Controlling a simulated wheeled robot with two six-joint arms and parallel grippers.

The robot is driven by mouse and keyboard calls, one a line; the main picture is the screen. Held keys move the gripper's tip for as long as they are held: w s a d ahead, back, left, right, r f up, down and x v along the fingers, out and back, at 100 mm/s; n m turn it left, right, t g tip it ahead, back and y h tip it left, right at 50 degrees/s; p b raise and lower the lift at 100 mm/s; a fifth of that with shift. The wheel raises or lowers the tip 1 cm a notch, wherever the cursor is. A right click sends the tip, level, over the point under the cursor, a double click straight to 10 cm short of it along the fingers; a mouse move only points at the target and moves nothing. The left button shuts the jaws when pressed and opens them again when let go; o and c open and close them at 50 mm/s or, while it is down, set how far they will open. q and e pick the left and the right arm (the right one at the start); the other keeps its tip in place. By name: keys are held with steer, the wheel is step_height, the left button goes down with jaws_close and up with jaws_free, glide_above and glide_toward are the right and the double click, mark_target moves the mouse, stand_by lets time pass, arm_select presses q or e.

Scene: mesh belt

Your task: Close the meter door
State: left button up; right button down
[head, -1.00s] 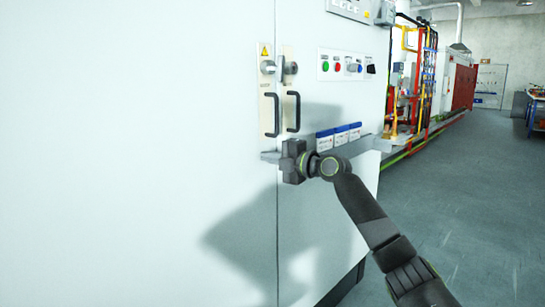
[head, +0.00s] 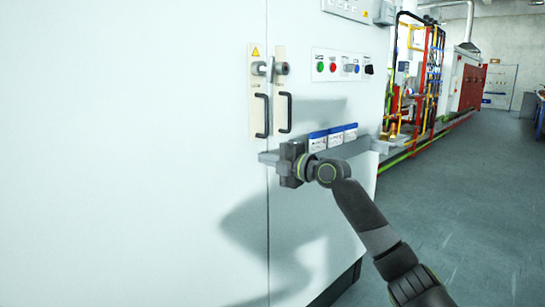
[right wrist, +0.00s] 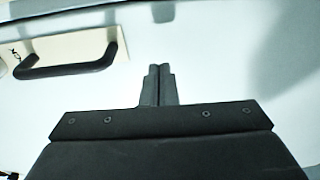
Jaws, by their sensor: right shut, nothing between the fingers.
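A tall white cabinet has a left door panel (head: 150,150) and a right panel (head: 310,215), with a thin vertical seam between them. Which one is the meter door I cannot tell. A black left handle (head: 262,115) and a black right handle (head: 285,112) flank the seam, with latch parts (head: 280,68) above. My right gripper (head: 267,157) is shut and empty, below the handles and close to the panels at the seam. Contact is not clear. In the right wrist view the shut fingers (right wrist: 158,82) point at the white surface, with a black handle (right wrist: 68,62) to their left.
Pipes and frames (head: 415,80) stand behind. The floor (head: 470,220) at right is clear.

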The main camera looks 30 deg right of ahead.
steer(key=s+d+b, duration=0.1)
steer(key=d, duration=0.9)
steer(key=shift+s, duration=0.15)
